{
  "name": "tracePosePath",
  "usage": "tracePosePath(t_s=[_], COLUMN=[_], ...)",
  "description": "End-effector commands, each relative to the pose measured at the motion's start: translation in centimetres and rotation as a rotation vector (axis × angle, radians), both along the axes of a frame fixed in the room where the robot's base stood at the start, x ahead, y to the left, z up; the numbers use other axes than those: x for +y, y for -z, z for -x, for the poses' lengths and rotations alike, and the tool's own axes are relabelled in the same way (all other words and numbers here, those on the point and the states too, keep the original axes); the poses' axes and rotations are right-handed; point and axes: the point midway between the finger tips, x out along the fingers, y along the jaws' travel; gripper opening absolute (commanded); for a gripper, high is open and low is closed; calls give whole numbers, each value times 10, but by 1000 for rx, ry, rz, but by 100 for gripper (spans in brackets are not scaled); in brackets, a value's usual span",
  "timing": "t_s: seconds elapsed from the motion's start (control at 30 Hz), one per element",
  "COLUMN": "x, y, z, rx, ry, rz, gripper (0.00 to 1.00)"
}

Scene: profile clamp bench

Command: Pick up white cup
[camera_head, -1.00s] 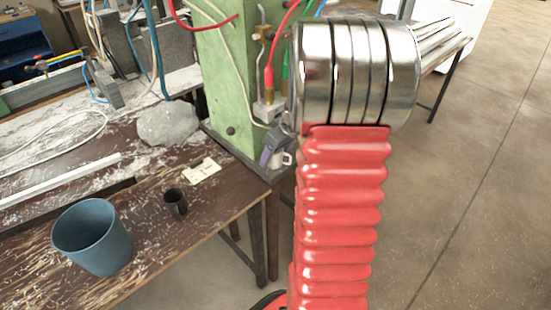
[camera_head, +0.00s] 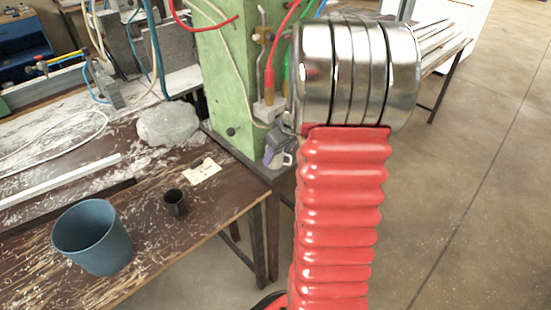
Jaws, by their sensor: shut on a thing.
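The white cup (camera_head: 288,160) is small in the picture, just left of my red arm and in front of the green column's lower right side. My gripper (camera_head: 276,156), grey and purple, is shut on the cup at its left side. The cup appears held near the right corner of the wooden bench. My arm hides part of the wrist, and the exact finger contact is too small to make out.
The wooden bench (camera_head: 146,245) carries a blue bucket (camera_head: 95,240), a small black cup (camera_head: 175,203), a pale card (camera_head: 203,171) and a grey stone (camera_head: 168,123). The green column (camera_head: 228,85) with hoses stands behind. Open floor (camera_head: 470,220) lies to the right.

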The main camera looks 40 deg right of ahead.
Motion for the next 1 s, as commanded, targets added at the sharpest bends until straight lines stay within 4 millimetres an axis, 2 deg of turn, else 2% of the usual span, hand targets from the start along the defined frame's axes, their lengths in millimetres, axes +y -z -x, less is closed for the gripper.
tracePosePath(t_s=[0.57, 1.0], x=[-1, -2], y=[-8, -26], z=[7, 35], rx=[-1, -1], ry=[0, 2], rz=[1, 0], gripper=[15, 15])
